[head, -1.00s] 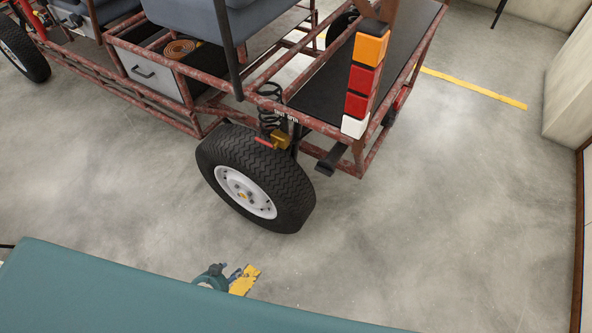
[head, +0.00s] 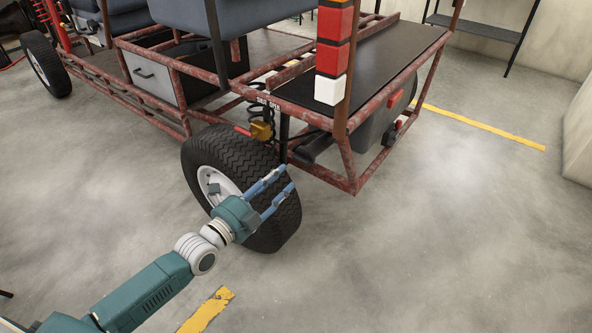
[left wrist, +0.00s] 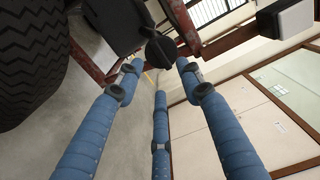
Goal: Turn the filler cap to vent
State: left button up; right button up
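A round black cap with a raised bar (left wrist: 160,50) shows in the left wrist view, just beyond my left fingertips and roughly between them. In the head view a dark stubby part (head: 314,151) sticks out under the rear deck; I cannot tell for sure that it is the same cap. My left gripper (head: 287,177) is in front of the rear wheel, its blue fingers pointing at the frame's rear corner. In the left wrist view its three fingers (left wrist: 157,70) are spread, with nothing between them. My right gripper is not in view.
The rear tyre (head: 268,225) is close beside my left gripper. Rusty red frame tubes (head: 345,170) and the white lamp block (head: 329,90) are near it. A brass valve with a red lever (head: 261,130) sits above the wheel. The floor to the right is clear.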

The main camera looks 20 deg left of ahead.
aim_at(303, 158)
pick_arm(q)
jog(key=b+x, duration=0.1)
jog(key=x, duration=0.7)
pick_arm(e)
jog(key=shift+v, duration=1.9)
pick_arm(q)
jog(key=shift+f, duration=0.1)
jog(key=shift+c, duration=0.5)
grip_shut()
